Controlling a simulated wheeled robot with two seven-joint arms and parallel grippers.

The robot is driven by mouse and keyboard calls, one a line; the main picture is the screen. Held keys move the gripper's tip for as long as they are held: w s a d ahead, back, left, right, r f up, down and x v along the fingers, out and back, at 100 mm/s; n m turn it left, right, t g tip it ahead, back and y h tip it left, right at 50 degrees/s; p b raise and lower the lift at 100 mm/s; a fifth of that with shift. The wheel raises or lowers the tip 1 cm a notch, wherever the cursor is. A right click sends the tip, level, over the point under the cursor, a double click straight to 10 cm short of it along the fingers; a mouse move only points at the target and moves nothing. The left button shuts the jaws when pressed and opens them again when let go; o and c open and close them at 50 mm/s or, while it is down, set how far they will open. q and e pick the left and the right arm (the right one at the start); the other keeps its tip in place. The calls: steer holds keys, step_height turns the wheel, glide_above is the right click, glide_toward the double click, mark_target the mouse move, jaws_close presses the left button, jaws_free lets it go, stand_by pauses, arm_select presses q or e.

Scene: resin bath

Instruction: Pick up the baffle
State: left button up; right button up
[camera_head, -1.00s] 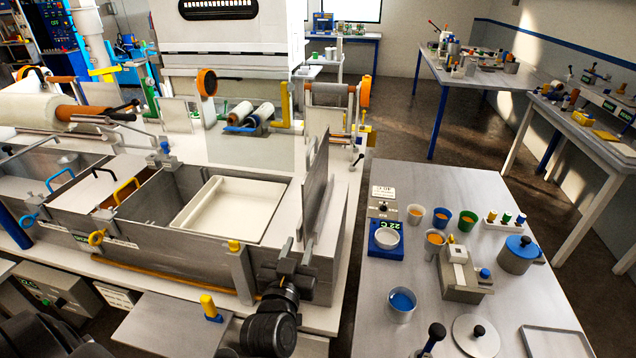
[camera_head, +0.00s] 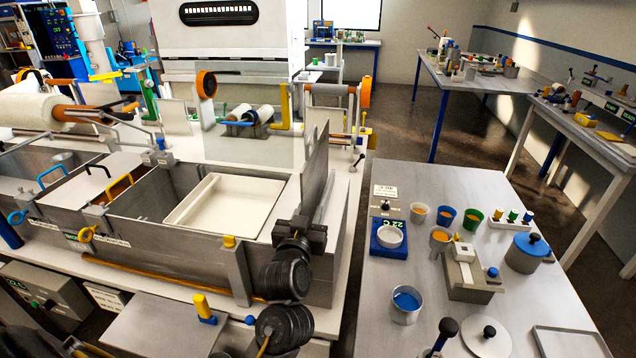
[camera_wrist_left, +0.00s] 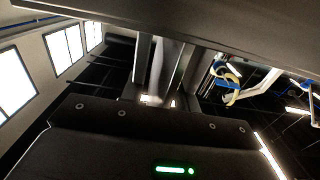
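The baffle (camera_head: 314,165) is a thin grey upright plate at the right end of the resin bath (camera_head: 180,244), in the head view. My left gripper (camera_head: 308,218) is at the baffle's near lower end, with its fingers apart, close to the plate. In the left wrist view, my two grey fingers (camera_wrist_left: 165,75) stand apart and reach up to a wide dark plate edge (camera_wrist_left: 220,25). Whether they touch the baffle I cannot tell. My right gripper is not in view.
A white tray (camera_head: 178,218) lies in the bath beside the baffle. To the right, a grey table (camera_head: 390,345) holds several coloured cups, a blue scale (camera_head: 388,248) and a blue-lidded pot (camera_head: 526,256). A floor gap separates the bath's bench from this table.

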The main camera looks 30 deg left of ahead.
arm_select(q)
steer(key=shift+w+a, duration=0.1)
steer(key=shift+w, duration=0.3)
steer(key=shift+s+r, duration=0.1)
jaws_close()
stand_by(1.0)
steer(key=shift+r, duration=0.1)
